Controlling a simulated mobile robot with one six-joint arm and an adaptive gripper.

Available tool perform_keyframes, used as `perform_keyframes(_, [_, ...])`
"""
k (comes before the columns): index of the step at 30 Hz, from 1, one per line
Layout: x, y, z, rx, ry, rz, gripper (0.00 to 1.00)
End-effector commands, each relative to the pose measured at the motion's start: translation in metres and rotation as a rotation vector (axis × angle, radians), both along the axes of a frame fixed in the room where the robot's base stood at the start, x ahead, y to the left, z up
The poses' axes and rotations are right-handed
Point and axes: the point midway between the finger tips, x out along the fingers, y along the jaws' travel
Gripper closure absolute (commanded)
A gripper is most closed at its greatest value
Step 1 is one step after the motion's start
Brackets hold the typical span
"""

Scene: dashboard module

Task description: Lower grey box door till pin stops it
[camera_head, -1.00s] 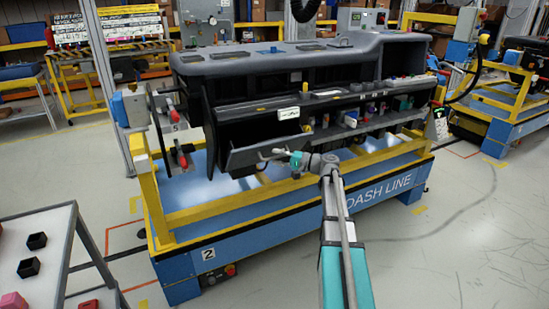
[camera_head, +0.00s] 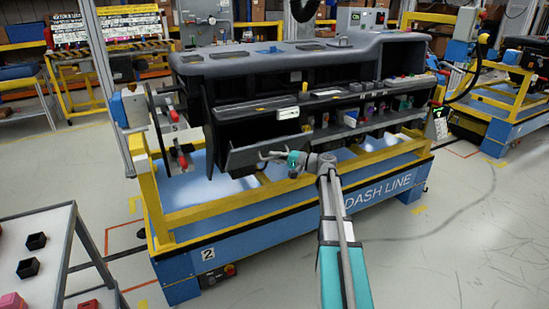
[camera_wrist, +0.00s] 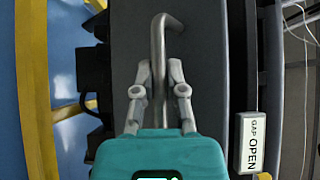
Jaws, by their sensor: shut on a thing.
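The grey box door (camera_head: 250,154) hangs tilted outward at the lower left of the dashboard module, with its dark box opening above it. In the wrist view the door (camera_wrist: 205,35) fills the middle as a flat dark grey panel. Its grey bar handle (camera_wrist: 158,45) runs between the two fingers. My gripper (camera_head: 265,156) is at the door's front; in the wrist view my gripper (camera_wrist: 160,68) is shut on the handle. I cannot make out the pin that stops the door.
A white "GAP OPEN" label (camera_wrist: 251,142) is beside the door in the wrist view. The dashboard module (camera_head: 300,62) rests on a blue and yellow cart (camera_head: 290,220). Several small parts stand on its shelf to the right. A table (camera_head: 40,260) stands at the lower left. Floor in front is clear.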

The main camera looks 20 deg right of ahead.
Motion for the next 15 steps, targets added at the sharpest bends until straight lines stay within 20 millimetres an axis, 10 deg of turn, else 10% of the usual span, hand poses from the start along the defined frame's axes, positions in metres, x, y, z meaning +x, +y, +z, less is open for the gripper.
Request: perform_keyframes(15, [-0.009,0.001,-0.014,-0.001,0.001,0.002,1.00])
